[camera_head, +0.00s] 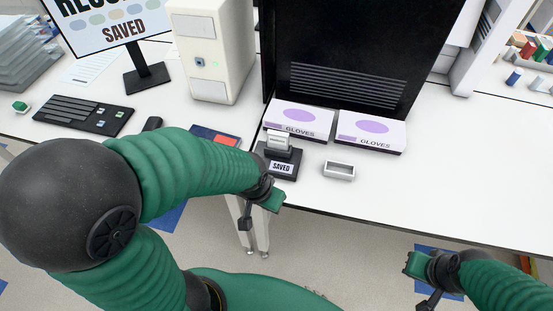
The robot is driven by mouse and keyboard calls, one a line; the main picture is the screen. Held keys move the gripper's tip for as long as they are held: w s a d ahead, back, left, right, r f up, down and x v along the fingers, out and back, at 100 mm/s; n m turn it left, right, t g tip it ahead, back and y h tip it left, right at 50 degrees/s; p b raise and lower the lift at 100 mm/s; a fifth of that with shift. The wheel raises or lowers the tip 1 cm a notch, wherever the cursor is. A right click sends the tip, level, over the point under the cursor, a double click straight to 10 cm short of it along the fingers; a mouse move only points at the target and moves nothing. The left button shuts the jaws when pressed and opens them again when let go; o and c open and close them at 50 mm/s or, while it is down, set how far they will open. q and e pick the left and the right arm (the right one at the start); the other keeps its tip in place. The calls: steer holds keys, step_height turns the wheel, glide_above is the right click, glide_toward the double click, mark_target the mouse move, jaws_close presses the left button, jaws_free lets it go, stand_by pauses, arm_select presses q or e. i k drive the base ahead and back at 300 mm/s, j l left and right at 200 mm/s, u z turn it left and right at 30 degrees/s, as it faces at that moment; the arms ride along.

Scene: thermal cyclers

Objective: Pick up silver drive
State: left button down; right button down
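A small silver drive (279,141) appears to stand upright in a black dock (270,163). The dock's label reads "SAVED". It stands on the white table in front of the left gloves box. My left gripper (261,210) is just in front of the table edge, below the dock in the picture and apart from the drive. Its fingers look spread, with nothing between them. My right gripper (421,283) is at the lower right, over the floor and away from the table. Its fingers also look spread and empty.
A small grey open-topped holder (339,170) stands right of the dock. Two gloves boxes (300,119) (371,131) sit before a tall black vented cabinet (352,58). A keyboard (80,115), monitor (112,25) and beige tower (212,51) stand left. The table's right front is clear.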

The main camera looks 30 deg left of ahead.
mark_target(275, 139)
steer(key=i+j+u, duration=0.1)
steer(key=j, duration=0.25)
steer(key=i+j+u, duration=0.1)
steer(key=i+j, duration=0.15)
steer(key=j, duration=0.15)
steer(key=i+j+u, duration=0.1)
steer(key=j, duration=0.25)
steer(key=i+j+u, duration=0.1)
steer(key=i+j, duration=0.15)
